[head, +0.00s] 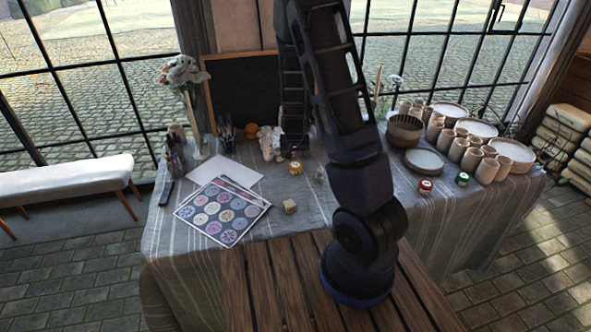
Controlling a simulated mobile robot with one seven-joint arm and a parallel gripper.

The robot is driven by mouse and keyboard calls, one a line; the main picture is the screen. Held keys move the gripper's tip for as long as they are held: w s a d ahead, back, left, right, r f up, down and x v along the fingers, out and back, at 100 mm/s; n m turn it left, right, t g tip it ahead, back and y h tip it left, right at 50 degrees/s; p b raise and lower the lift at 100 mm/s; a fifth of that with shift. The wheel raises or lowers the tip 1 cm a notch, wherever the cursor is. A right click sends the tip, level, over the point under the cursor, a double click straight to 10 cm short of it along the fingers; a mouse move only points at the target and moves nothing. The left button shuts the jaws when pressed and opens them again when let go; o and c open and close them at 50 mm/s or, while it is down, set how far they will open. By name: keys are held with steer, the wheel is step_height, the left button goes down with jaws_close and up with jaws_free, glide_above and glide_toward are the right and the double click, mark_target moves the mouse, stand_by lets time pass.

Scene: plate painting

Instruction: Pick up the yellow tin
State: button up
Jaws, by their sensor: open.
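A small yellow tin (296,168) with a pale label stands upright on the cloth-covered table, near its middle. My gripper (294,152) is above and just behind the tin in the picture, pointing down, with the arm reaching over from the right. The fingers are small and dark here, and nothing shows held between them. I cannot tell how much gap there is between the fingers and the tin.
A pale figurine (268,150) stands close to the gripper. A wooden block (290,206), a red tin (425,187) and a green tin (462,179) stand on the table (300,230). A pattern sheet (222,210) lies left; cups and plates (470,150) crowd the right.

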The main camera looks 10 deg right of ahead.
mark_target(295, 165)
steer(key=shift+x, duration=5.15)
steer(key=shift+d, duration=0.1)
steer(key=c, duration=1.1)
steer(key=shift+r, duration=0.1)
